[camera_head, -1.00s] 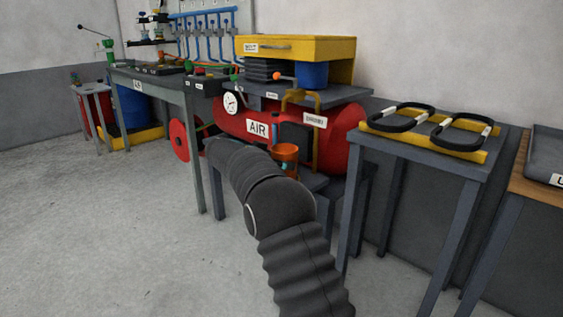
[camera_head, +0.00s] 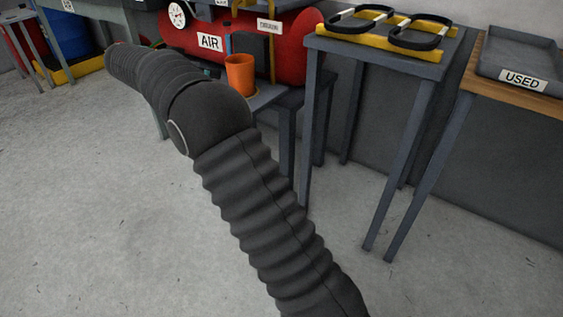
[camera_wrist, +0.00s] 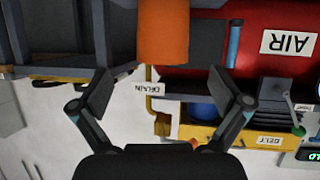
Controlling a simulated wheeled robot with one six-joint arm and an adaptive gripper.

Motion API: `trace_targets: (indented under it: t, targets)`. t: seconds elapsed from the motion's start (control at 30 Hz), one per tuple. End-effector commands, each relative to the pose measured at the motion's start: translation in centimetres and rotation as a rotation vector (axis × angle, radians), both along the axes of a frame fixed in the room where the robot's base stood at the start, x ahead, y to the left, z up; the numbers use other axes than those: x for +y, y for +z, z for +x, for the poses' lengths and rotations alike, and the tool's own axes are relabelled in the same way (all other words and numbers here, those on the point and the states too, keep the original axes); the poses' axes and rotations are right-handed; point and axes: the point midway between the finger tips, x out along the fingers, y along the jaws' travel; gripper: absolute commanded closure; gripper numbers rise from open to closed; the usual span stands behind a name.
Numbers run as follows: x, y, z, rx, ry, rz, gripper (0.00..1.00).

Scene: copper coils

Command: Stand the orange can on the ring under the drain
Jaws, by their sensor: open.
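The orange can (camera_head: 240,75) stands on a low grey stand (camera_head: 268,97) in front of the red AIR tank (camera_head: 294,40). In the wrist view, which is upside down, the can (camera_wrist: 163,32) shows at the top, beyond the fingertips and roughly in line with the gap between them. My gripper (camera_wrist: 161,76) is open and empty, its two fingers apart. In the head view my arm hides the gripper. A yellow drain pipe (camera_wrist: 150,74) shows beside the DRAIN label (camera_wrist: 153,88) in the wrist view. I cannot make out the ring.
A grey table (camera_head: 425,65) with black loops in a yellow holder (camera_head: 345,32) stands right of the tank. Further right is a wooden-topped bench (camera_head: 510,82) with a grey USED tray (camera_head: 525,55). Table legs stand close to the can's right. The floor at lower left is clear.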

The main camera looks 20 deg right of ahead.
Motion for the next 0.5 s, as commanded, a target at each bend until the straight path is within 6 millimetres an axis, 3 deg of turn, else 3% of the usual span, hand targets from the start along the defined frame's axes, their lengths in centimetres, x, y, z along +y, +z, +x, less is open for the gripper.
trace_targets:
  t: [0.17, 0.5]
  targets:
    - [-3.1, 1.9, -3.1, 0.124, 0.048, 0.050, 0.00]
    - [-9.0, 3.4, -14.1, 0.427, 0.253, 0.201, 0.00]
